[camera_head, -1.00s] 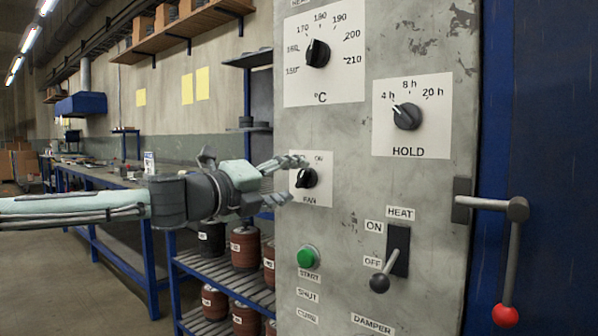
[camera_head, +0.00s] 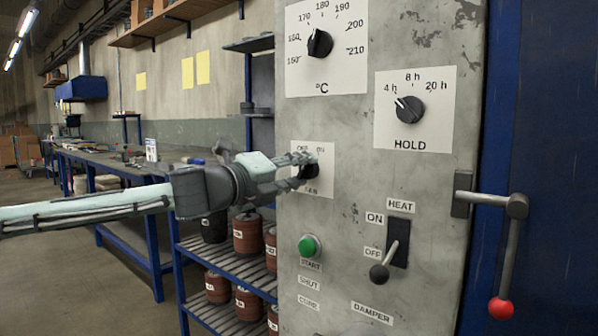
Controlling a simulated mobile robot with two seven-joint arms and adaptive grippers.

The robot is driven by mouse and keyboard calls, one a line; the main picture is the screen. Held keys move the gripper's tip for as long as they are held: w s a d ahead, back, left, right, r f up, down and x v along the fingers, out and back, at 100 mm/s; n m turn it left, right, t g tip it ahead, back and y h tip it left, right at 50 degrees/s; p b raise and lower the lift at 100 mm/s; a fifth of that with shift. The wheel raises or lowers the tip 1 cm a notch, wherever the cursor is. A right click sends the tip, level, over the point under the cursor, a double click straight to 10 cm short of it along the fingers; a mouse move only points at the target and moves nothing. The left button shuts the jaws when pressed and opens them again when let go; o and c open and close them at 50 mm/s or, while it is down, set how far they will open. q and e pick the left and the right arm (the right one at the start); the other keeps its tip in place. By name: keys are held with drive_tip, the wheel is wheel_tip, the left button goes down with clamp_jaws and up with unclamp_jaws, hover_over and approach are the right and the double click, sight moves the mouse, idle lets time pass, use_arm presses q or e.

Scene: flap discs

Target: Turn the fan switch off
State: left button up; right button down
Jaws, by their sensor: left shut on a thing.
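The fan switch (camera_head: 310,171) is a small black rotary knob on a white plate on the grey control panel (camera_head: 345,205). Its plate reads OFF at upper left, ON at upper right and FAN below. My left gripper (camera_head: 304,170) reaches in from the left with its fingers around the knob, shut on it. The fingers cover much of the knob, so I cannot tell which way its pointer faces. My right gripper is not in view.
Above are the temperature dial (camera_head: 319,43) and the HOLD dial (camera_head: 409,109). Below are the green START button (camera_head: 309,246) and the HEAT lever (camera_head: 390,258), at OFF. A red-knobbed handle (camera_head: 502,307) juts out at right. A shelf of brown canisters (camera_head: 247,233) stands left of the panel.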

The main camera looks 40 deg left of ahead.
use_arm(q)
drive_tip(key=shift+c, duration=1.2)
drive_tip(key=shift+n, duration=0.3)
drive_tip(key=shift+n+b, duration=0.3)
drive_tip(key=shift+n, duration=0.3)
drive_tip(key=shift+f+n+b, duration=0.1)
drive_tip(key=shift+n+b, duration=0.3)
drive_tip(key=shift+n, duration=0.8)
drive_tip(key=n+b, duration=0.1)
drive_tip(key=n, duration=0.1)
drive_tip(key=shift+n, duration=0.4)
drive_tip(key=n+b, duration=0.1)
drive_tip(key=n, duration=0.2)
drive_tip(key=shift+n+b, duration=0.3)
drive_tip(key=shift+n, duration=0.8)
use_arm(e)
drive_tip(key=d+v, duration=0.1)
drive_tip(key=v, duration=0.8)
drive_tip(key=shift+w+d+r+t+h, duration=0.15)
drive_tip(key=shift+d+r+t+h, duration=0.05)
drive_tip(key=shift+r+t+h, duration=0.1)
